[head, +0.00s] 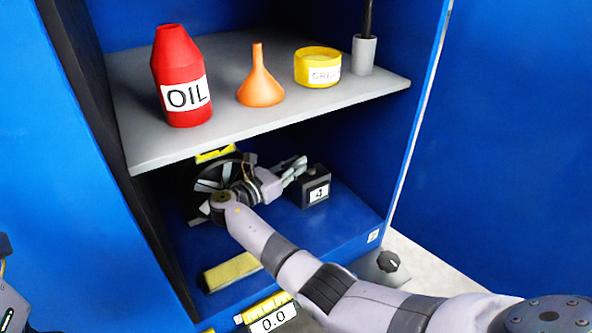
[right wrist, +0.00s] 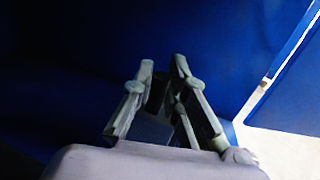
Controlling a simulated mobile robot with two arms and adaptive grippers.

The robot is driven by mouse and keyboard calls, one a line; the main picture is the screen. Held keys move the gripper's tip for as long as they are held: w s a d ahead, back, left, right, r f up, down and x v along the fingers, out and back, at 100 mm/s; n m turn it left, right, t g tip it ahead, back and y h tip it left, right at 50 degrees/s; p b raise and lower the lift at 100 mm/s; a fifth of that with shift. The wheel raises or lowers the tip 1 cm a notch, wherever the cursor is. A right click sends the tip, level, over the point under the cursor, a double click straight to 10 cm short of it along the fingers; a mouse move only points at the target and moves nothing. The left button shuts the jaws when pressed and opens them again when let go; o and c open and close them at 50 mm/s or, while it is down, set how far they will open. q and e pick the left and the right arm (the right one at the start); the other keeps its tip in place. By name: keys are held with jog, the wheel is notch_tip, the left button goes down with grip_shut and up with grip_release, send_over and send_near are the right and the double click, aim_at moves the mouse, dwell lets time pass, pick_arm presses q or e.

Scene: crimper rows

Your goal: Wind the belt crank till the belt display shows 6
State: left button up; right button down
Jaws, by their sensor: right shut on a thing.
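My right gripper (head: 297,168) is inside the lower bay of the blue cabinet, pointing right, just behind a small dark box display (head: 318,192) that reads 4. A dark spoked wheel (head: 210,183) stands left of the hand, partly hidden by my wrist. In the right wrist view the fingers of my right gripper (right wrist: 163,68) are close together with a dark piece between them. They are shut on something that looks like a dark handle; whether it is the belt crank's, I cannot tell. Only a bit of my left arm shows at the left edge.
Above is a grey shelf (head: 150,150) with a red oil bottle (head: 180,75), an orange funnel (head: 260,85), a yellow grease tub (head: 318,66) and a grey cup (head: 364,54). In front are a 0.0 display (head: 272,319) and a dark knob (head: 388,261).

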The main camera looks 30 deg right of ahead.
jog(key=shift+w+m+g, duration=0.1)
jog(key=shift+m+g, duration=0.2)
jog(key=shift+g, duration=0.2)
jog(key=c, duration=1.6)
grip_release()
jog(key=shift+d, duration=0.1)
jog(key=v, duration=0.7)
jog(key=shift+a+f, duration=0.1)
jog(key=shift+a, duration=0.15)
